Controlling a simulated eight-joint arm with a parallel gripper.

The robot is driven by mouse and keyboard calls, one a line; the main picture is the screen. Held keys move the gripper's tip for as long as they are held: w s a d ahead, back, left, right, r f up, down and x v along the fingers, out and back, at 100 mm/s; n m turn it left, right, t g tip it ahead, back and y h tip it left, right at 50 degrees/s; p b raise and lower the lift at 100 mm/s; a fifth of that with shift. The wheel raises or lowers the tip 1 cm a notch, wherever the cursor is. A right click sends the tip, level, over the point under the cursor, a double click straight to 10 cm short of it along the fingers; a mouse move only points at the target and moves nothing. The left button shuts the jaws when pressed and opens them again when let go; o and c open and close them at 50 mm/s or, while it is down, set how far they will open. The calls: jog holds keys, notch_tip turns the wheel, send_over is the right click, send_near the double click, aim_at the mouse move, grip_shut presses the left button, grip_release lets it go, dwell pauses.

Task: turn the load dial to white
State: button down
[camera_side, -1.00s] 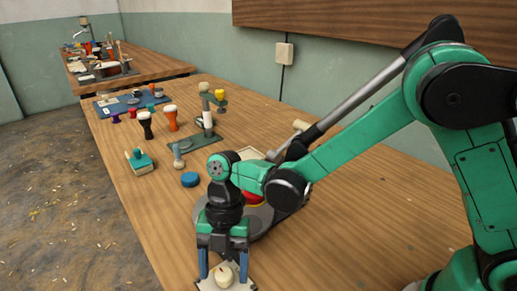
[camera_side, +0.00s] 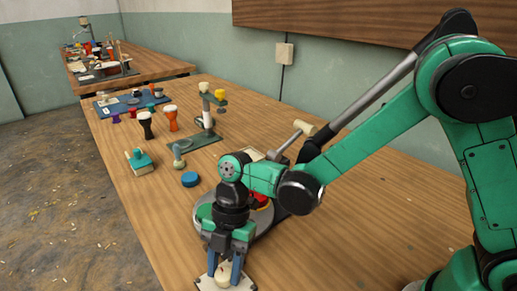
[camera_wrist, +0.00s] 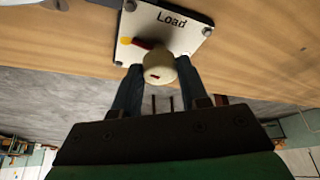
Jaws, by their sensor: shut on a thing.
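The load dial is a cream round knob (camera_wrist: 160,68) on a white plate (camera_wrist: 172,36) marked "Load" with dark corner screws. In the wrist view a red bar shows on the plate beside the knob, close to a yellow-orange mark (camera_wrist: 127,41). A small red mark is on the knob's face. A white mark cannot be made out. In the side view the knob (camera_side: 223,279) sits low at the table's near edge. My gripper (camera_side: 224,270) points down over it, its blue fingers shut on the knob from both sides. In the wrist view my gripper (camera_wrist: 159,72) partly hides the plate's lower part.
A grey round base with red parts (camera_side: 262,200) stands just behind my gripper. A blue disc (camera_side: 190,179), a teal-topped block (camera_side: 140,162), goblet drums (camera_side: 146,125) and a green-based stand (camera_side: 205,118) lie farther back. The table's right side is mostly bare.

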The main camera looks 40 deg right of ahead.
jog(key=m+t, duration=0.1)
jog(key=m, duration=0.3)
jog(key=shift+s+m+t, duration=0.15)
jog(key=shift+m+t, duration=0.15)
jog(key=shift+t, duration=0.1)
jog(key=m+t, duration=0.1)
jog(key=m, duration=0.2)
jog(key=shift+s+m, duration=0.1)
jog(key=shift+m, duration=0.2)
jog(key=m+t, duration=0.2)
jog(key=m, duration=0.2)
jog(key=shift+s, duration=0.15)
jog(key=m+t+h, duration=0.1)
jog(key=m, duration=0.3)
jog(key=shift+a, duration=0.1)
jog(key=m+h, duration=0.1)
jog(key=m, duration=0.3)
jog(key=shift+s+a+m+t+h, duration=0.1)
jog(key=shift+m+t+h, duration=0.2)
jog(key=shift+t+h, duration=0.1)
jog(key=m+h, duration=0.1)
jog(key=m, duration=0.2)
jog(key=shift+a+m, duration=0.1)
jog(key=shift+m, duration=0.3)
jog(key=m+h, duration=0.2)
jog(key=m, duration=0.2)
jog(key=shift+a, duration=0.15)
jog(key=shift+a+m+g+h, duration=0.1)
jog(key=shift+m+g+h, duration=0.45)
jog(key=shift+m, duration=1.65)
